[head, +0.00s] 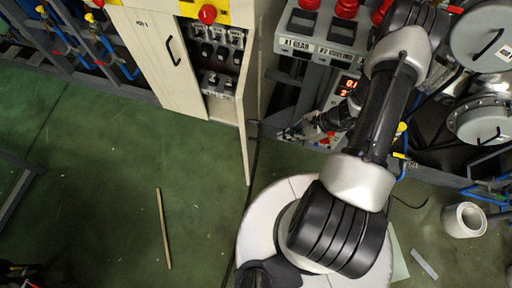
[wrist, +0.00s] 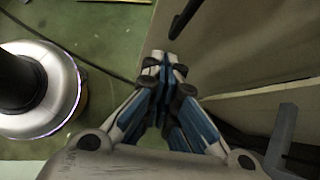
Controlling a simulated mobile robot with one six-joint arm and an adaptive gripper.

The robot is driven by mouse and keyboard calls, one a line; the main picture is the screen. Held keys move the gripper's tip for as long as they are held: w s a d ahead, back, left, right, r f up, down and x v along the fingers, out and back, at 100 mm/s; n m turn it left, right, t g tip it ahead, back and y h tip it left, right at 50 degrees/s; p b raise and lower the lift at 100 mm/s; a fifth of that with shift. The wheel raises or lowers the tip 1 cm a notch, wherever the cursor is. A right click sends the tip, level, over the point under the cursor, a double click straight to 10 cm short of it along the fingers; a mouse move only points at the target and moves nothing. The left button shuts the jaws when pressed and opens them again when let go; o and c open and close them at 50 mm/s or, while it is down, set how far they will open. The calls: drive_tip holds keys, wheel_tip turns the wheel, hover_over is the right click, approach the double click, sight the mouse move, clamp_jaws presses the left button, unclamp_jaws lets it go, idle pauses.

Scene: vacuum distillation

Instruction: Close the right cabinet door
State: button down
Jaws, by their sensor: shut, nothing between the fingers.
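The right cabinet door (head: 249,100) is cream-coloured and stands open, swung out from the cabinet and seen nearly edge-on in the head view. In the wrist view its broad face (wrist: 245,45) fills the upper right, with a dark bar handle (wrist: 185,20) at the top. My gripper (head: 284,134) is to the right of the door, on its outer side, near the free edge. In the wrist view my gripper (wrist: 165,62) is shut and empty, its tips just below the handle. I cannot tell whether the tips touch the door.
The left cabinet door (head: 160,45) is closed. Switches (head: 215,55) show inside the open right half. A control box with red buttons (head: 325,40) stands right of the door. A thin stick (head: 164,228) lies on the green floor, which is otherwise mostly clear at left.

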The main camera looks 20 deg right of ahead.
drive_tip(key=w+a+f+m+b, duration=0.2)
drive_tip(key=a+f+b, duration=0.1)
drive_tip(key=a+f, duration=0.7)
drive_tip(key=shift+w+a+f+t, duration=0.15)
drive_tip(key=shift+w+f+t, duration=0.15)
drive_tip(key=shift+f, duration=0.25)
